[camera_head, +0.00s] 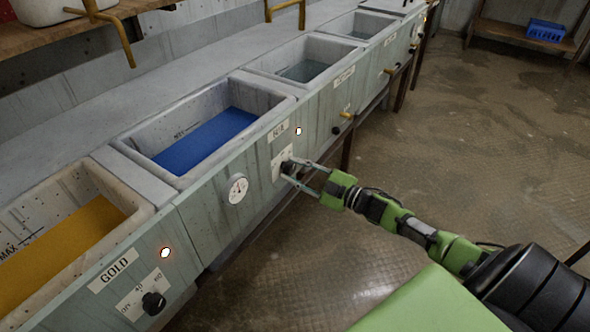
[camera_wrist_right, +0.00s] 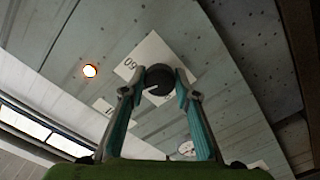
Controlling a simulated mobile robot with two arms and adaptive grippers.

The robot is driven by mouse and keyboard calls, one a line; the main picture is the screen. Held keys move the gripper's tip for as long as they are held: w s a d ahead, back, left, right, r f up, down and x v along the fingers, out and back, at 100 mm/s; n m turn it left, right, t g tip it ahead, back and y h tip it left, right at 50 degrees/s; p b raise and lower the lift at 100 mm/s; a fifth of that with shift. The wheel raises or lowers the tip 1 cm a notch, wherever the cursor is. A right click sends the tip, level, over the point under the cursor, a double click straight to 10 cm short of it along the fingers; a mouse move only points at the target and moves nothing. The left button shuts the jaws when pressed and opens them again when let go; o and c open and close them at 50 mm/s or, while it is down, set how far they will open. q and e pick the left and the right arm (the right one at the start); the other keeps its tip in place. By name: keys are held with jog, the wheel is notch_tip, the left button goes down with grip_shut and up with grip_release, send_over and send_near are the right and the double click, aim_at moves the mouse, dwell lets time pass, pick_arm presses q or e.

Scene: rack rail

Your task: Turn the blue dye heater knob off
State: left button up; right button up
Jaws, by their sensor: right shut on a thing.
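The blue dye heater knob (camera_head: 288,166) is black and sits on a white scale plate on the front of the blue vat (camera_head: 166,173), below the BLUE label (camera_head: 278,130). The knob (camera_wrist_right: 159,76) also shows in the right wrist view, with a white pointer line towards the lower left and a number on the plate (camera_wrist_right: 131,66) beside it. My right gripper (camera_head: 291,170) is shut on the knob, one finger on each side. The lamp (camera_head: 298,131) above the knob glows. My left gripper is not in view.
A round gauge (camera_head: 238,189) is left of the blue knob. The gold vat (camera_head: 140,205) at the lower left has its own knob (camera_head: 153,303) and glowing lamp (camera_head: 165,252). More vats stand farther back. The floor (camera_head: 450,140) at right is open.

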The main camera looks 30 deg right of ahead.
jog(key=shift+n, duration=0.9)
jog(key=n, duration=0.2)
jog(key=shift+n, duration=0.9)
jog(key=n+b, duration=0.2)
jog(key=n, duration=0.5)
jog(key=shift+b, duration=0.3)
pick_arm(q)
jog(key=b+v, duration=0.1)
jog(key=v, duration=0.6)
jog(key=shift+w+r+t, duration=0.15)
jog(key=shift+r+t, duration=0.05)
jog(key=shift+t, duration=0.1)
pick_arm(e)
jog(key=shift+n, duration=1.3)
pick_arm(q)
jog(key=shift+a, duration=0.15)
pick_arm(e)
jog(key=o, duration=1.1)
jog(key=shift+r, duration=0.1)
